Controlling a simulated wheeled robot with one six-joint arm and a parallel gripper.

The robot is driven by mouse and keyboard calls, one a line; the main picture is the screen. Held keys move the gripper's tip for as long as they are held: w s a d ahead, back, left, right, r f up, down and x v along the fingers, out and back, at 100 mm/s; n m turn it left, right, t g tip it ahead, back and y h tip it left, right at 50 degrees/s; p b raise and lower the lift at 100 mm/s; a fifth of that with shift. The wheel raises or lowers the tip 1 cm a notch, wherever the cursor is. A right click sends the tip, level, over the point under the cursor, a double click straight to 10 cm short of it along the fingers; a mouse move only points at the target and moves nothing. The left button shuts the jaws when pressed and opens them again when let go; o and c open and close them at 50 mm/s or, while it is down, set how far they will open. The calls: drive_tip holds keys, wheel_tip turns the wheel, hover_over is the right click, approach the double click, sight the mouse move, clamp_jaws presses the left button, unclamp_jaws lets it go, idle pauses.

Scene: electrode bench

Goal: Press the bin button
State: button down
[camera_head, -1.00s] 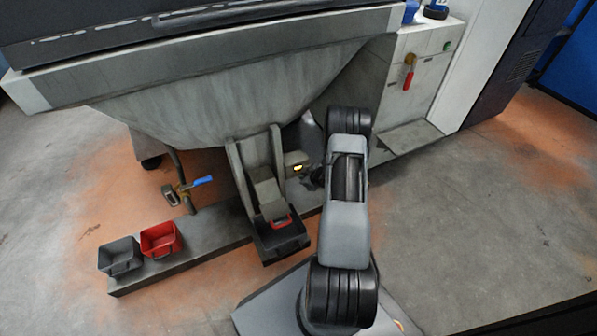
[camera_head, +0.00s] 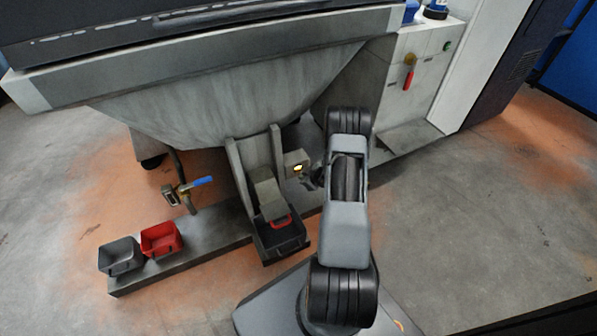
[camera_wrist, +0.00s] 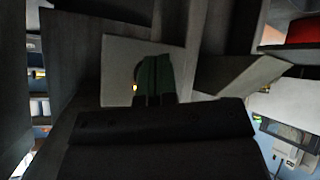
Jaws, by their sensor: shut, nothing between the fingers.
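The bin button (camera_head: 298,169) is a small lit yellow spot on a grey box beside the chute, left of my arm in the head view. In the wrist view a yellow glint (camera_wrist: 135,87) shows on a pale plate (camera_wrist: 119,68), just left of my fingers. My gripper (camera_wrist: 156,62) is shut and empty, its dark green fingertips together in front of that plate. Whether the tips touch it I cannot tell. In the head view my gripper is mostly hidden behind my arm. A dark bin (camera_head: 268,250) with a red handle sits under the chute.
A grey bin (camera_head: 120,262) and a red bin (camera_head: 160,238) stand on the low ledge at left. A valve with a blue handle (camera_head: 197,183) is behind them. Grey chute walls (camera_head: 238,165) stand close left of the button box. Open floor lies right.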

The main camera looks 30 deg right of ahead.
drive_tip(key=shift+w+d, duration=0.15)
drive_tip(key=shift+w, duration=0.65)
idle(1.0)
drive_tip(key=shift+s, duration=0.15)
idle(0.3)
drive_tip(key=shift+s, duration=0.65)
drive_tip(key=shift+s+a+p, duration=0.25)
drive_tip(key=shift+s, duration=1)
drive_tip(key=shift+s+a+p, duration=0.2)
drive_tip(key=shift+s+p, duration=0.05)
drive_tip(key=shift+s, duration=1)
